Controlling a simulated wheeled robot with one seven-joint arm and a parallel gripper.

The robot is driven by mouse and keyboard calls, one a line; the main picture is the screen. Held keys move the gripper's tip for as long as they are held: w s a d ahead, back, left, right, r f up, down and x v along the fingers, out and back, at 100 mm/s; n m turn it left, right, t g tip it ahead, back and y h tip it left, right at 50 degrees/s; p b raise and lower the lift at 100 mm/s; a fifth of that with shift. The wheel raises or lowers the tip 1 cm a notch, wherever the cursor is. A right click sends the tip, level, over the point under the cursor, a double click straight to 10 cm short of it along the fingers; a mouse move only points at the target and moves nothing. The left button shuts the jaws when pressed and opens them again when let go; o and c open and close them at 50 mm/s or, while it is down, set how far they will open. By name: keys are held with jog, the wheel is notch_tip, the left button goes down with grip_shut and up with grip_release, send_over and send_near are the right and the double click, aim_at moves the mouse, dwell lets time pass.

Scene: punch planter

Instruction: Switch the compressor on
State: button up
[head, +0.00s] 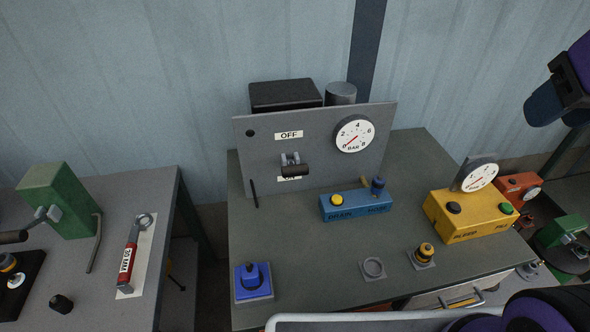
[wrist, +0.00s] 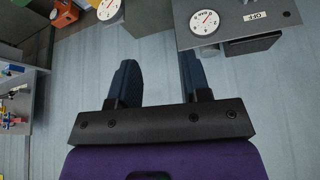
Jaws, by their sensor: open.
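The compressor's grey upright panel (head: 320,170) stands at the back of the middle bench. It carries an OFF label (head: 289,135) above and an ON label (head: 287,179) below, partly hidden by the black lever handle (head: 295,170). The lever sticks out from the panel; its exact setting is hard to tell. A round BAR gauge (head: 354,134) sits at the panel's upper right, its needle near 0. In the wrist view the panel (wrist: 230,22) appears inverted at the upper right, with its OFF label (wrist: 255,16). My gripper (wrist: 157,62) is open and empty, well right of the panel in the head view.
A blue DRAIN block (head: 354,204) lies before the panel. A yellow box (head: 465,216) with a gauge stands at right. A blue knob (head: 252,281) sits at front left. The left bench holds a green press (head: 58,200) and a red-handled tool (head: 128,264).

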jog(key=shift+w+a+r, duration=0.1)
jog(key=shift+w, duration=0.2)
jog(key=c, duration=0.3)
jog(key=w+a+n, duration=0.1)
jog(key=w, duration=0.1)
jog(key=w+a+n+g, duration=0.1)
jog(key=w+a+n, duration=0.1)
jog(key=w, duration=0.1)
jog(key=w+a+n, duration=0.1)
jog(key=w+n, duration=0.1)
jog(key=w, duration=0.1)
jog(key=shift+a+r+g+h, duration=0.3)
jog(key=shift+a+r+g, duration=0.05)
jog(key=shift+g, duration=0.05)
grip_shut()
jog(key=w+a+f+n+g, duration=0.2)
jog(key=w+a+f+n, duration=0.25)
jog(key=w+a, duration=0.35)
jog(key=w+a+f+n+g, duration=0.2)
jog(key=w+a+f+n, duration=0.25)
jog(key=w+a, duration=0.3)
jog(key=w+a+f+n+g, duration=0.1)
jog(key=w+a+f+n, duration=0.2)
jog(key=a+f+n, duration=0.3)
jog(key=a+f, duration=0.2)
jog(key=a, duration=0.3)
jog(key=shift+w+a+g, duration=0.15)
jog(key=shift+w+g, duration=0.15)
jog(key=shift+w, duration=0.1)
